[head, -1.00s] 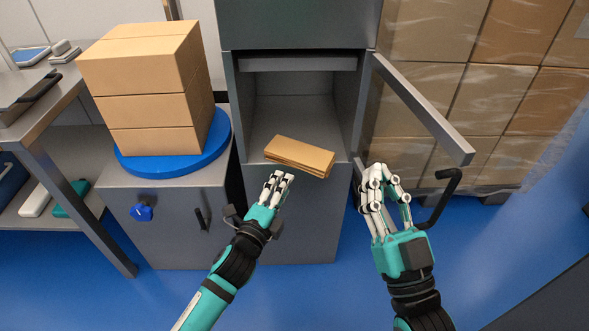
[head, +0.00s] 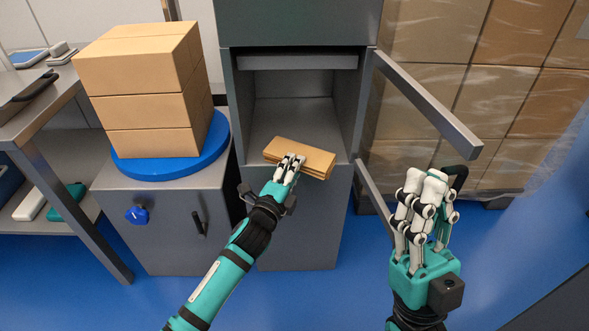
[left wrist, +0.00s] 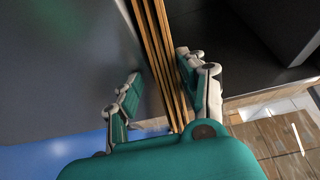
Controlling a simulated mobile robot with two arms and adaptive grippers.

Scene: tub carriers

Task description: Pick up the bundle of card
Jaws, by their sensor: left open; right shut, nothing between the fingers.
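The bundle of card (head: 309,156) is a short stack of flat brown pieces. It lies at the front edge of the grey cabinet's open compartment (head: 293,118), its front edge sticking out over the lip. My left gripper (head: 291,161) is open at the bundle's front edge and hides part of it. In the left wrist view the layered edge of the bundle (left wrist: 159,50) runs between the two spread fingers (left wrist: 160,90); I cannot tell whether they touch it. My right gripper (head: 428,182) is shut and empty, in front of the open door frame at the right.
Brown boxes are stacked on a blue turntable (head: 172,163) on a grey cabinet at the left. The open door frame (head: 428,105) juts out to the right of the compartment. Wrapped cartons (head: 415,110) stand behind it. Blue floor lies below.

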